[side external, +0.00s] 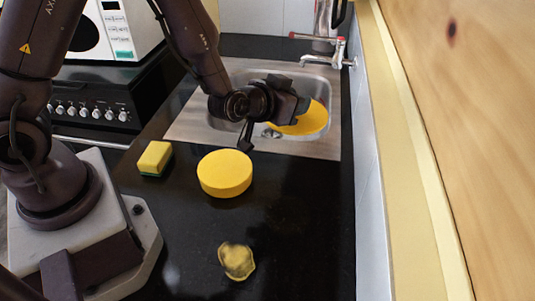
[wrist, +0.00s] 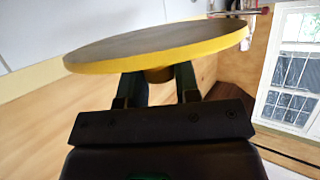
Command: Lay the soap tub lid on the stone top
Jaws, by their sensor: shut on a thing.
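The soap tub lid (side external: 308,122) is a yellow disc. My gripper (side external: 298,104) holds it in the air over the sink, tilted in the side view. In the wrist view the lid (wrist: 160,46) has a yellow edge and a darker grey-brown face. My gripper's two fingers (wrist: 158,86) are shut on a short knob under it. The round yellow soap tub (side external: 225,174) stands on the black stone top (side external: 290,210), left of and nearer than the lid. The lid is apart from the stone top.
A yellow and green sponge (side external: 155,158) lies left of the tub. A crumpled yellowish object (side external: 237,261) lies nearer the front. The steel sink (side external: 325,150) with a tap (side external: 338,55) is at the back. A wall (side external: 375,200) borders the right. Stone right of the tub is clear.

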